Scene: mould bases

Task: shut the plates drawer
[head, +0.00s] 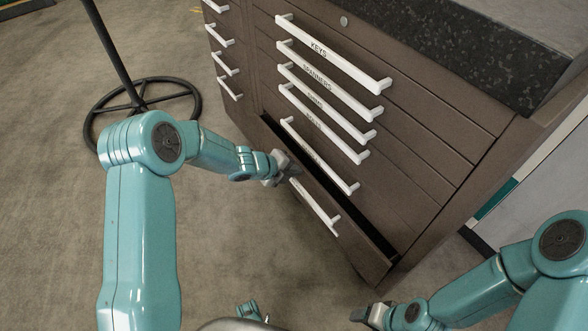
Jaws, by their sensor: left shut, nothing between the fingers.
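A brown drawer cabinet (440,150) has white bar handles. Its lowest drawer (358,250) in the main column stands pulled out, with a dark gap behind its front. The label on this drawer is too small or covered to read. Its white handle (318,211) is partly hidden at the upper left end by my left gripper (290,170). That gripper is shut and empty, at the drawer front close to the handle; I cannot tell whether it touches. My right gripper (362,313) is low in the view, below the drawer's right corner and apart from it; its jaw opening is unclear.
The drawers above, including the keys drawer (318,48) and spanners drawer (318,76), look shut. A dark speckled worktop (470,45) overhangs them. A black stand with a round base (140,105) is at the upper left. The carpet (235,230) before the drawer is clear.

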